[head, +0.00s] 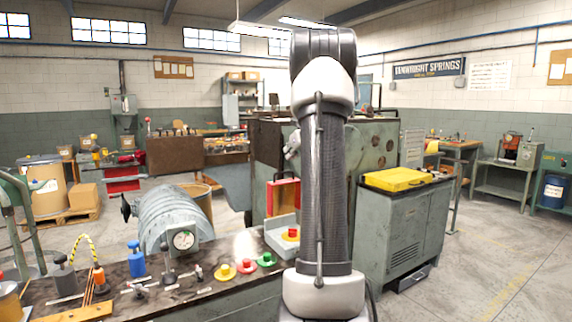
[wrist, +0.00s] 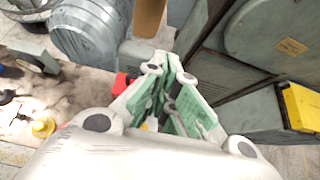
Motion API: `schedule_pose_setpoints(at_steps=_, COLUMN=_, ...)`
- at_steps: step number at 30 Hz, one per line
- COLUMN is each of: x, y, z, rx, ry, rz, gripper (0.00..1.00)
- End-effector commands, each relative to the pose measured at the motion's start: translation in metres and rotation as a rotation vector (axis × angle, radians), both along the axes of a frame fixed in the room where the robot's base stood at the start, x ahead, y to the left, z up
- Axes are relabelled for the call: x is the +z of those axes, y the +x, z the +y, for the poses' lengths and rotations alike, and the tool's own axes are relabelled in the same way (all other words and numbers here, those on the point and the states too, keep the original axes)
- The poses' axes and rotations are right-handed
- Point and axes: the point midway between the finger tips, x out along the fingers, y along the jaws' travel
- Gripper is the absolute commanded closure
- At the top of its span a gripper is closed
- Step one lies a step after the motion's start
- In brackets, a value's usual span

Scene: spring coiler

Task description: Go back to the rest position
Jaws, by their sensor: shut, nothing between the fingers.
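My gripper (wrist: 168,98) shows in the wrist view with its green-padded fingers together and nothing between them. It hangs in the air above the gap between the bench and the grey-green machine. No held object shows.
A bench (head: 210,300) with yellow, red and green buttons (head: 246,266) and a ribbed grey drum (head: 178,220) stands at the left. A grey cabinet (head: 400,225) with a yellow case (head: 397,179) stands at the right. Open floor (head: 490,260) lies beyond it.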

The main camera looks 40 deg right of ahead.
Motion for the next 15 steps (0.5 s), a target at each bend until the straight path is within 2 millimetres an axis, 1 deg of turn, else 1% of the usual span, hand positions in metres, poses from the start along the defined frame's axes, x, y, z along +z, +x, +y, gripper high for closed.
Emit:
schedule_pose_setpoints(at_steps=1, x=0.0059, y=-0.0044, z=0.0008, rx=0.001, ry=-0.001, rz=0.000, gripper=1.00)
schedule_pose_setpoints(at_steps=5, x=0.0133, y=-0.0098, z=0.0024, rx=0.001, ry=0.001, rz=0.000, gripper=1.00)
schedule_pose_setpoints(at_steps=12, x=0.0140, y=-0.0102, z=0.0027, rx=0.007, ry=-0.007, rz=0.003, gripper=1.00)
schedule_pose_setpoints(at_steps=15, x=0.0136, y=-0.0101, z=0.0037, rx=0.056, ry=-0.076, rz=0.020, gripper=1.00)
